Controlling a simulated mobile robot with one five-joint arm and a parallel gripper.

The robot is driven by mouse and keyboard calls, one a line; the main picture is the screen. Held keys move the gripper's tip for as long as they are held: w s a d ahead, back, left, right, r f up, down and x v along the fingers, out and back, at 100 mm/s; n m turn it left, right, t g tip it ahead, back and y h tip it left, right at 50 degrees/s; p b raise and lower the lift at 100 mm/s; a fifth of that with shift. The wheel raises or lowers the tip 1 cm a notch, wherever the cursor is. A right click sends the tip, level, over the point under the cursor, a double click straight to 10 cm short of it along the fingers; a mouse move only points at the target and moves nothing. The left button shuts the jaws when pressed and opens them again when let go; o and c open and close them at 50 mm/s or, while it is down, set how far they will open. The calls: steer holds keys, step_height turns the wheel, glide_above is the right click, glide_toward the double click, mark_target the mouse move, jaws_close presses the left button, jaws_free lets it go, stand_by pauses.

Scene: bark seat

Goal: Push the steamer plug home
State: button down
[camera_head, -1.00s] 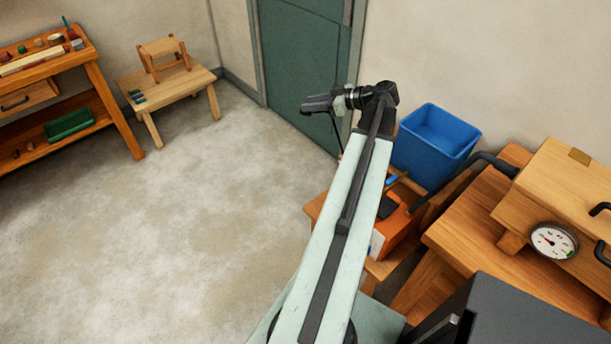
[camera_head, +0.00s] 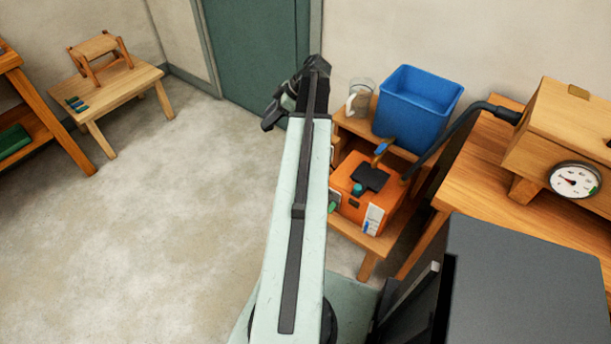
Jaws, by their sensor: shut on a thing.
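My gripper (camera_head: 272,116) hangs at the far end of my pale arm, left of the arm's tip and above the floor. It is shut on a small dark thing, which I take for the plug; its shape is hard to make out at this size. The orange steamer (camera_head: 350,208) sits on a low wooden stand to the right of my arm. It has a black patch on top and a white label on its front. A dark hose (camera_head: 440,142) runs from it to the wooden box (camera_head: 563,125) with a round gauge (camera_head: 574,180). I cannot make out a socket.
A blue bin (camera_head: 415,107) and a glass jar (camera_head: 359,98) stand behind the steamer. A dark grey box (camera_head: 525,270) fills the lower right. A small wooden stool (camera_head: 98,50) stands on a low table (camera_head: 115,84) at the left. The floor between is clear.

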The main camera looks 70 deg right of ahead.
steer(key=s+d+f+n+g+h+b, duration=0.1)
steer(key=s+f+n+g+b, duration=0.3)
steer(key=f, duration=0.6)
steer(key=s+f+n+g+h+b, duration=0.2)
steer(key=f+g+b, duration=0.3)
steer(key=f, duration=0.4)
steer(key=s+d+f+n+h+b, duration=0.4)
steer(key=s+d+f+b, duration=0.1)
steer(key=s+d+b, duration=0.2)
steer(key=shift+s+d+h+b, duration=0.3)
steer(key=shift+d+h+b, duration=0.15)
steer(key=shift+d, duration=0.75)
steer(key=shift+r, duration=0.25)
steer(key=shift+s+d, duration=0.1)
steer(key=shift+d, duration=0.45)
steer(key=c, duration=0.9)
jaws_free()
steer(key=shift+c, duration=0.2)
